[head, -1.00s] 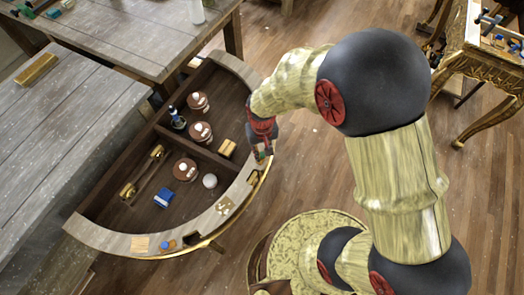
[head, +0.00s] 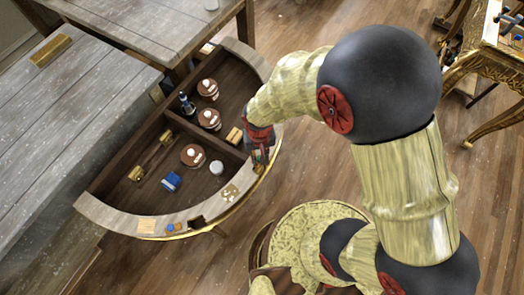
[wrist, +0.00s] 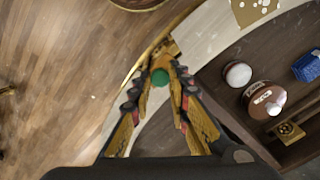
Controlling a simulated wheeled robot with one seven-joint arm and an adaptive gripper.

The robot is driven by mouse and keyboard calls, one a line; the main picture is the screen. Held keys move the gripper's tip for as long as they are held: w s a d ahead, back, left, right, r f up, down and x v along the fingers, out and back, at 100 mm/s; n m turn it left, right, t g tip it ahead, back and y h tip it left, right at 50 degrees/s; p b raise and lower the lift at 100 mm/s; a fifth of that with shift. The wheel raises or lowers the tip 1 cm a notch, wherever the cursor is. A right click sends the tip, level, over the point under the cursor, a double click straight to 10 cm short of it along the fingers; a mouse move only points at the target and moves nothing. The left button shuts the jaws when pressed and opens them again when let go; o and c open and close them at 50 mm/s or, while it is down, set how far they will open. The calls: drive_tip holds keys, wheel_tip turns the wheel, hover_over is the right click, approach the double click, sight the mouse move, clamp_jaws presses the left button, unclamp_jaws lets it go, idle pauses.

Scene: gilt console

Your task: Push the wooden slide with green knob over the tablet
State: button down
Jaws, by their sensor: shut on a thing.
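My gripper (wrist: 160,92) is shut on the round green knob (wrist: 160,77), which sits between its fingertips. In the head view my gripper (head: 262,160) is over the curved right part of the console's pale rim. A small golden-brown wooden piece (wrist: 171,49) shows just beyond the fingertips; the fingers hide much of the slide. A pale tablet with gold marks (head: 230,192) lies flat on the rim, a short way toward the front from my gripper. It also shows at the top of the wrist view (wrist: 252,9), apart from the knob and uncovered in its visible part.
The half-round console (head: 105,213) has dark compartments inside its rim. They hold brown round pots (head: 193,155), a white ball (head: 216,167), a blue box (head: 171,181) and a dark bottle (head: 187,103). A pale square (head: 147,225) lies on the front rim. Grey wooden tables adjoin the left side and back.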

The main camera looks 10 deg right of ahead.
drive_tip(key=shift+s, duration=0.1)
drive_tip(key=c, duration=1.7)
unclamp_jaws()
drive_tip(key=shift+a, duration=0.15)
drive_tip(key=shift+o, duration=0.2)
wheel_tip(320, 180, up, 12)
